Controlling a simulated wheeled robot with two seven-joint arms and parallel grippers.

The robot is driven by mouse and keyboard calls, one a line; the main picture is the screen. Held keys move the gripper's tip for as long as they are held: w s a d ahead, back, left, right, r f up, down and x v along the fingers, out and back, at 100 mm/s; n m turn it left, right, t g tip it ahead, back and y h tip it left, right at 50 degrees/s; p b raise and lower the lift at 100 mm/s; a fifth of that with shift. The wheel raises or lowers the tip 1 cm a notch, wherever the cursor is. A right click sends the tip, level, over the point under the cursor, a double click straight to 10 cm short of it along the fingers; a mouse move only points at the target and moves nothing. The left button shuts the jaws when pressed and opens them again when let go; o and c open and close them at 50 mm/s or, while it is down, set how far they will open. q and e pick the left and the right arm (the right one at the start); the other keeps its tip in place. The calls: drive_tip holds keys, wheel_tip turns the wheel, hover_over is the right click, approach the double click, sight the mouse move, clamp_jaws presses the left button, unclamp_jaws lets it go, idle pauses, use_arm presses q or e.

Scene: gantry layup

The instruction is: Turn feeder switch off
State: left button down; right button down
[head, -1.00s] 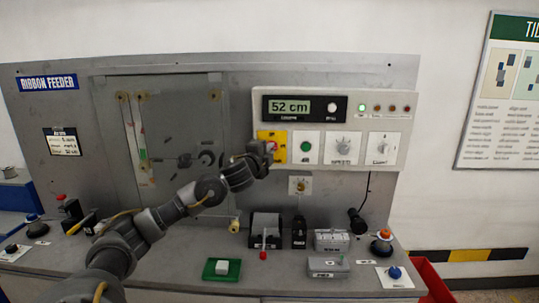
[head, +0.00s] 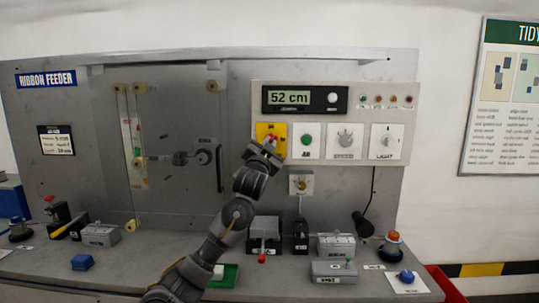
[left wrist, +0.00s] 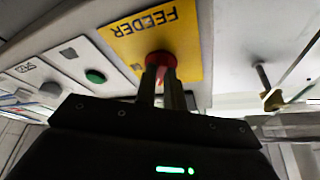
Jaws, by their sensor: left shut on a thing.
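The feeder switch is a red knob (left wrist: 160,61) on a yellow plate lettered FEEDER (left wrist: 182,35), seen upside down in the left wrist view. In the head view the yellow plate (head: 280,130) is at the left end of the white control panel (head: 318,117). My left gripper (head: 270,144) reaches up to it from below. In the left wrist view its two fingers (left wrist: 160,86) are close together and shut on the red knob. The fingers hide part of the knob, so its exact angle is hard to read. My right gripper is not in view.
A green button (head: 307,142), a speed dial (head: 345,139) and a light switch (head: 387,141) sit to the right on the panel. A small dial (head: 301,183) is below. Several small devices stand on the bench.

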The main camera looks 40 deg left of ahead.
use_arm(q)
drive_tip(key=n+y, duration=0.1)
drive_tip(key=n, duration=0.2)
drive_tip(key=n+g+y, duration=0.1)
drive_tip(key=n, duration=0.2)
drive_tip(key=n+g+y, duration=0.1)
drive_tip(key=n+y, duration=0.1)
drive_tip(key=n, duration=0.1)
drive_tip(key=shift+w+d+f+b, duration=0.15)
drive_tip(key=shift+w+d+b, duration=0.1)
drive_tip(key=shift+b, duration=0.15)
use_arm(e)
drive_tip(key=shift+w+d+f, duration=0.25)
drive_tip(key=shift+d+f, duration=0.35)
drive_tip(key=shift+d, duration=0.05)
use_arm(q)
drive_tip(key=shift+n+y, duration=0.3)
drive_tip(key=shift+n, duration=0.1)
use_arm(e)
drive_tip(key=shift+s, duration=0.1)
use_arm(q)
drive_tip(key=shift+s, duration=0.1)
drive_tip(key=c, duration=1.5)
unclamp_jaws()
